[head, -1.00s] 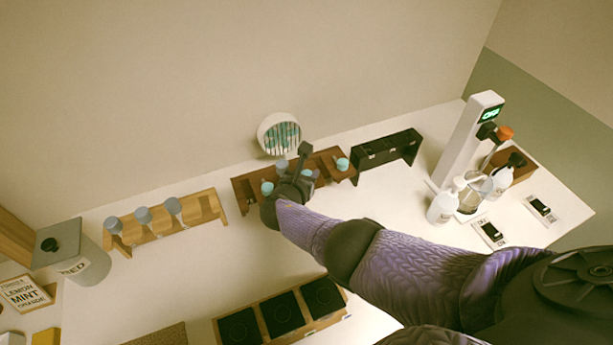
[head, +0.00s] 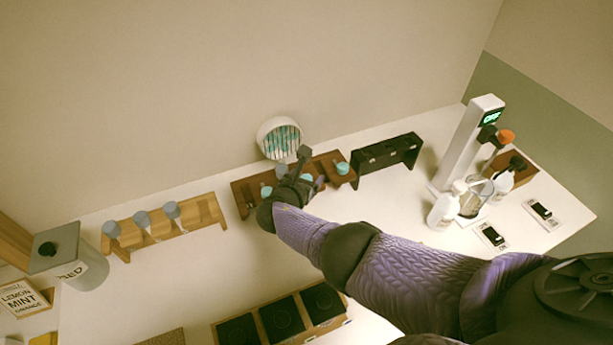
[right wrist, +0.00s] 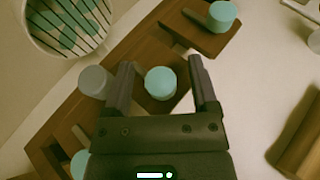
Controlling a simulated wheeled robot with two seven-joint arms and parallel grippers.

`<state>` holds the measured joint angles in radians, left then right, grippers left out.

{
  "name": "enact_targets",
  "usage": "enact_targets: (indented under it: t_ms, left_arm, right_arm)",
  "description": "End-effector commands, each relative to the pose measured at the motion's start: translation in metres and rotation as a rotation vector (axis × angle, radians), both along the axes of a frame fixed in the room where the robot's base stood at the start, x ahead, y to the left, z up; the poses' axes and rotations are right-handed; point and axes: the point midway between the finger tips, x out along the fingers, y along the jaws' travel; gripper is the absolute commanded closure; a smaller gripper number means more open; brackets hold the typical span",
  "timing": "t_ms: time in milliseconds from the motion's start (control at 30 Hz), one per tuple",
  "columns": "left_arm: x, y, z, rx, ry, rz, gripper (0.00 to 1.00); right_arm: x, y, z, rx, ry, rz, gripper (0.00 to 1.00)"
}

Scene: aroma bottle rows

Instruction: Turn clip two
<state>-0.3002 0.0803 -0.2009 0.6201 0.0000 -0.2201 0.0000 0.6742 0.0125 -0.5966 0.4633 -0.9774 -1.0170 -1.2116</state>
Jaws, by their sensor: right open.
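A dark brown rack (head: 243,196) stands at the back middle of the white table, holding teal-capped and grey-capped pieces. Its right teal cap (head: 342,168) and left teal cap (head: 266,191) show in the head view. My right gripper (head: 296,182) is over the rack's middle and hides part of it. In the right wrist view my right gripper (right wrist: 160,88) is open, with one teal cap (right wrist: 160,82) showing between its fingers. I cannot tell whether they touch it. A grey cap (right wrist: 95,82) sits just outside the left finger. My left gripper is not in view.
A light wooden rack (head: 208,206) with grey caps is left, a black rack (head: 386,155) right. A white dispenser (head: 466,145) and bottles stand further right. Black-topped boxes (head: 282,318) are in front.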

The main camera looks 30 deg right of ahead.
Motion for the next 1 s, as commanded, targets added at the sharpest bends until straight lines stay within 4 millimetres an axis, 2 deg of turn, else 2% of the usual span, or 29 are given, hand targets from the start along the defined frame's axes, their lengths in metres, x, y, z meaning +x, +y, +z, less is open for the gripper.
enact_targets:
  t_ms: [67,167,300,433,600,1000]
  left_arm:
    - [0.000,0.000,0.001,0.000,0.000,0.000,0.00]
    - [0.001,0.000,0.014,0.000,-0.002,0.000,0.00]
    - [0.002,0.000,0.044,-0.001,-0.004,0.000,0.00]
    - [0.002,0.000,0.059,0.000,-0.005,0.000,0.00]
    - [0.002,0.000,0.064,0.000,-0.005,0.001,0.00]
    - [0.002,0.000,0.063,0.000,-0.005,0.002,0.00]
  right_arm:
    - [0.000,0.000,0.000,0.000,0.000,0.000,0.25]
    - [-0.007,0.008,0.009,0.001,0.002,0.002,0.25]
    - [-0.029,0.034,0.026,0.003,0.001,0.003,0.25]
    - [-0.047,0.055,0.036,0.004,0.000,0.002,0.25]
    - [-0.059,0.068,0.039,0.000,0.000,0.000,0.25]
    - [-0.060,0.069,0.038,0.000,0.000,0.000,0.25]
